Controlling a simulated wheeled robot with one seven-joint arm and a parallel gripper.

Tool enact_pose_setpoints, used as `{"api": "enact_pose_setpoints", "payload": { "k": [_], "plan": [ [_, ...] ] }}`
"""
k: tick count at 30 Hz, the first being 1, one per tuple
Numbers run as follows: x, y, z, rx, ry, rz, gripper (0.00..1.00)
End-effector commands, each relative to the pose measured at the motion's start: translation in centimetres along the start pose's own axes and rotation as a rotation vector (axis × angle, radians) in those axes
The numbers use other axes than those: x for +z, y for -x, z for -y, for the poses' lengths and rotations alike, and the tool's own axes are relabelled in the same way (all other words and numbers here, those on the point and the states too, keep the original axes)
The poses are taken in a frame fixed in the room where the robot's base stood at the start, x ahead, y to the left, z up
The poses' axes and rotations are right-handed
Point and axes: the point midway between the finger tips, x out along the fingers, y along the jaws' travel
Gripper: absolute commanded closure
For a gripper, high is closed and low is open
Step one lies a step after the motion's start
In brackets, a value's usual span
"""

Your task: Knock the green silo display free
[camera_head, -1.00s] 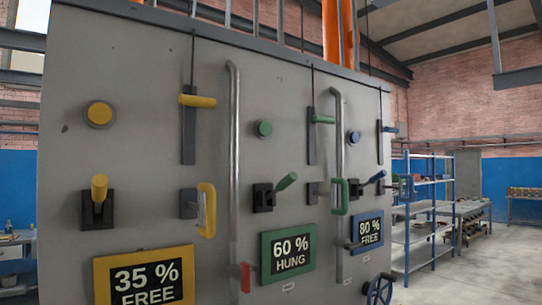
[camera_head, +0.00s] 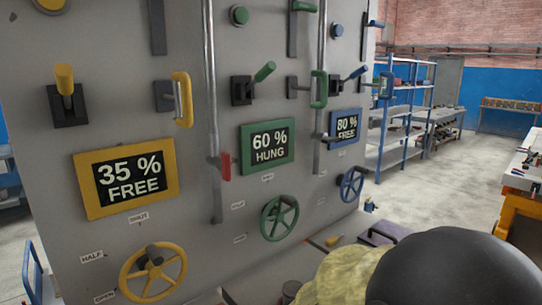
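The green-framed display (camera_head: 267,146) is on the grey panel (camera_head: 222,20) and reads "60 % HUNG". Around it are a green button (camera_head: 239,15), a green-handled lever (camera_head: 264,72) on a black base, a green pull handle (camera_head: 319,89) and a green handwheel (camera_head: 280,218) below. A green-handled slide (camera_head: 303,6) is cut by the top edge. My gripper is not in view.
The yellow display (camera_head: 128,178) reads "35 % FREE" and the blue one (camera_head: 345,125) "80 % FREE". A vertical pipe with a red lever (camera_head: 226,167) stands between yellow and green. A large dark rounded shape (camera_head: 455,270) and pale yellow material (camera_head: 340,275) fill the lower right. Floor (camera_head: 425,195) beyond is clear.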

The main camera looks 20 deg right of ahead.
Motion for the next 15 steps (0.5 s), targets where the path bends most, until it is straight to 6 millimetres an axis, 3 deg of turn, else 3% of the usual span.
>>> {"api": "enact_pose_setpoints", "payload": {
  "k": [2, 13, 15],
  "plan": [
    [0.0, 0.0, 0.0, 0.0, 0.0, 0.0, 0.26],
    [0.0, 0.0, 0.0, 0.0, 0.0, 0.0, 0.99],
    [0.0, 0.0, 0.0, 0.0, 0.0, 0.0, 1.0]
  ]
}}
